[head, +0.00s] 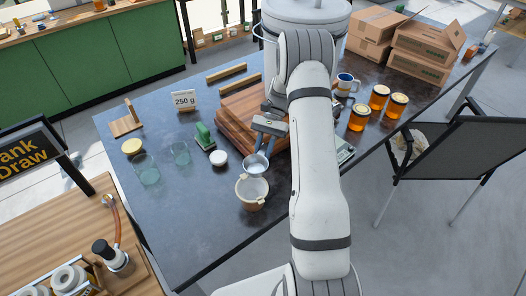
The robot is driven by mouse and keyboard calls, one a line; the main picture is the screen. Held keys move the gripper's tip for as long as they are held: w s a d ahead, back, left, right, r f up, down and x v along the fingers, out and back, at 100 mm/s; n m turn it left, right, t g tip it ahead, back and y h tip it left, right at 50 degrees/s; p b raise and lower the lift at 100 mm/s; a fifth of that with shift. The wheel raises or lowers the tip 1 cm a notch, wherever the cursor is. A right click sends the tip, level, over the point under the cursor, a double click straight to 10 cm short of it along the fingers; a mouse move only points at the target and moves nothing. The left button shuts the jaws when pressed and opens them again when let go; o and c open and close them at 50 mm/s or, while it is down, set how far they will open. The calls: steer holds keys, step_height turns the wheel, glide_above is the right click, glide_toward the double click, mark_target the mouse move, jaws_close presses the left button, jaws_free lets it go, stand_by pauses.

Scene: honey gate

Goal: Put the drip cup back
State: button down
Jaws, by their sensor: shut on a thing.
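My gripper (262,148) reaches down and left from my arm over the dark table (203,235). It is shut on a small silvery metal cup (256,167), which looks like the drip cup. The cup is upright with its open top showing and seems empty. Right below it in the picture stands a tan pot (252,202) with a pale inside. The cup overlaps the pot's far rim in this view; I cannot tell whether they touch. A large pale metal tank (305,12) stands at the far side, its lower part hidden by my arm.
A stack of wooden boards (240,108) lies behind the gripper. Honey jars (359,117) and a mug (346,84) stand right of my arm.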

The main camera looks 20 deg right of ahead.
steer(key=shift+r, duration=0.65)
